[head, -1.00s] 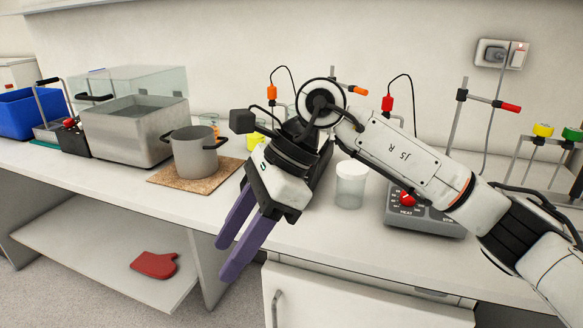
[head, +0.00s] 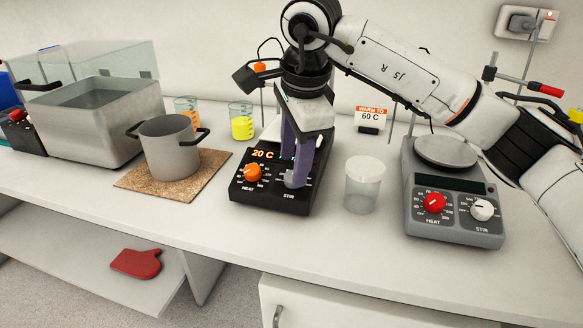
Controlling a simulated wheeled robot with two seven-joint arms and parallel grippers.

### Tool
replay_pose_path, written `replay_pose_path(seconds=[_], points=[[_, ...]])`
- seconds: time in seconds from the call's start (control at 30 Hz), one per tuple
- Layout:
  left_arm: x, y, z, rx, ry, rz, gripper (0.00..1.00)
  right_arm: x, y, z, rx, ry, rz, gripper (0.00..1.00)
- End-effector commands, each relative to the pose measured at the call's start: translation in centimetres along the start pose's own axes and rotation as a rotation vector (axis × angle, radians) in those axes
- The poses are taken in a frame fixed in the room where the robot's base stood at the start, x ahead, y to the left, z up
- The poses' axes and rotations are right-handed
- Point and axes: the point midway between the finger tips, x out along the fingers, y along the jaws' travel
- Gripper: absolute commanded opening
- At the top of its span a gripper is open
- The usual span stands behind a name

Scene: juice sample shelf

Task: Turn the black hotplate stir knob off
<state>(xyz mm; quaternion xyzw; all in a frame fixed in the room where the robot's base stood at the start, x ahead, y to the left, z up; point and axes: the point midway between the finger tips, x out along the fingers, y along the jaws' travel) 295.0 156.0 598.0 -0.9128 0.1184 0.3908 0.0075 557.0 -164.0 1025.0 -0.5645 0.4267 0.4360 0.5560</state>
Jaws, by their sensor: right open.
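The black hotplate (head: 262,199) stands on the bench in the head view, with an orange heat knob (head: 253,173) and a display reading 20 C. Its stir knob (head: 292,182) is a grey shape above the STIR label, partly hidden by my fingers. My right gripper (head: 297,172) points down over the right part of the hotplate, its purple fingers open and at the stir knob. I cannot tell whether they touch it, and the knob's pointer is not readable. My left gripper is not in view.
A grey hotplate (head: 455,226) with red and white knobs stands to the right. An empty clear jar (head: 363,190) stands between the hotplates. A pot (head: 170,150) on a cork mat (head: 132,184), a beaker of yellow liquid (head: 241,125) and a water bath (head: 110,125) are to the left.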

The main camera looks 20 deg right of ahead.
Motion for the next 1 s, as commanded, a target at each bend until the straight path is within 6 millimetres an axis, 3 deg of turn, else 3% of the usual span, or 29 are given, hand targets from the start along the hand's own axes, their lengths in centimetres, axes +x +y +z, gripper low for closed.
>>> replay_pose_path(seconds=[0.2,0.57,0.8,1.0], points=[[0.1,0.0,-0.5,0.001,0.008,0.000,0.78,2.6,0.0,0.0,0.000,-0.001,0.000,0.45],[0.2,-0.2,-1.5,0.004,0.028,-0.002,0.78,3.1,0.0,0.0,-0.001,-0.001,-0.001,0.45],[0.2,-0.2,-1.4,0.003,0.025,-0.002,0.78,3.1,0.0,0.1,-0.001,-0.002,-0.001,0.04],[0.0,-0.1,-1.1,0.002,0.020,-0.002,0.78,3.0,0.0,0.1,-0.011,-0.002,0.001,0.04]])
